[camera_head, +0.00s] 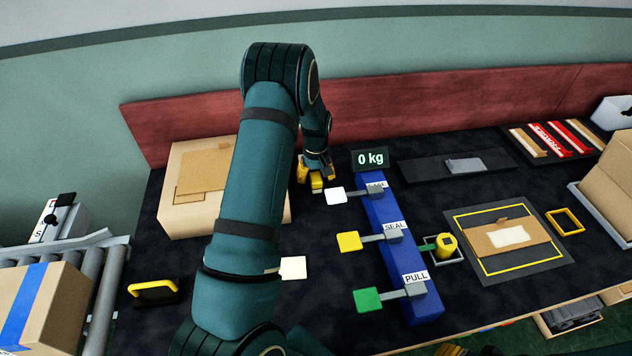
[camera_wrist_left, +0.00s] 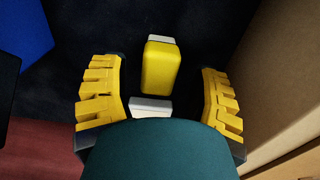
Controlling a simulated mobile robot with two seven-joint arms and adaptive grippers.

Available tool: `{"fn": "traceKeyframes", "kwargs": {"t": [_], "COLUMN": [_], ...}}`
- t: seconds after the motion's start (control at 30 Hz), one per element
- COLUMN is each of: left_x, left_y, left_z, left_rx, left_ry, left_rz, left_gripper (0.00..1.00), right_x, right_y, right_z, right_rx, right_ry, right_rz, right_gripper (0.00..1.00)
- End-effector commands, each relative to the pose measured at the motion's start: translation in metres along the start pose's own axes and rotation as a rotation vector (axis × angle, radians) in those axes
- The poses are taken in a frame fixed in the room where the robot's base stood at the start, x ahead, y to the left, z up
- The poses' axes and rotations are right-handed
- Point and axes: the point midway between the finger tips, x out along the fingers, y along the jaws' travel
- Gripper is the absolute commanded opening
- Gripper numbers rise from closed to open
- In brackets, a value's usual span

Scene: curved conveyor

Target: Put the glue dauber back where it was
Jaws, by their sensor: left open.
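My left gripper (camera_head: 317,176) reaches down to the far part of the dark table, between the cardboard box and the blue rail. In the left wrist view its yellow fingers (camera_wrist_left: 160,100) are open, one on each side of a yellow block (camera_wrist_left: 161,68) with pale pieces at its ends, with gaps on both sides. This block may be the glue dauber. In the head view a little of the yellow block (camera_head: 316,183) shows below the gripper. Another yellow piece with a green part (camera_head: 446,244) is at a small grey frame right of the rail.
A cardboard box (camera_head: 180,218) stands left of my arm. A flat carton (camera_head: 508,236) with a white patch lies on a yellow-outlined mat (camera_head: 487,266).

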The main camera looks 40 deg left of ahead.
Motion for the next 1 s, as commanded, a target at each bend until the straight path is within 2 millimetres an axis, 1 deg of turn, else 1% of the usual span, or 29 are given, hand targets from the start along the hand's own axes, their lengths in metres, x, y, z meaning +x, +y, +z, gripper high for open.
{"fn": "traceKeyframes", "kwargs": {"t": [0.03, 0.2, 0.3, 0.4, 0.6, 1.0], "left_x": [-0.015, -0.049, -0.064, -0.075, -0.084, -0.084], "left_y": [0.001, 0.001, 0.001, 0.000, 0.000, 0.000], "left_z": [-0.001, 0.000, 0.000, 0.000, 0.000, 0.000], "left_rx": [0.001, 0.002, 0.002, 0.001, 0.001, 0.001], "left_ry": [0.004, 0.003, 0.002, 0.002, 0.000, 0.000], "left_rz": [0.003, 0.002, 0.001, 0.001, 0.000, 0.000], "left_gripper": [0.61, 0.61, 0.61, 0.61, 0.61, 0.61], "right_x": [-0.004, -0.009, -0.012, -0.013, -0.014, -0.014], "right_y": [-0.001, -0.004, -0.004, -0.005, -0.005, -0.005], "right_z": [0.000, 0.001, 0.001, 0.002, 0.002, 0.002], "right_rx": [0.000, 0.001, 0.001, 0.001, 0.001, 0.001], "right_ry": [-0.001, -0.004, -0.006, -0.007, -0.008, -0.008], "right_rz": [0.000, 0.000, 0.000, 0.000, 0.000, 0.000], "right_gripper": [0.47, 0.47, 0.47, 0.47, 0.47, 0.47]}}
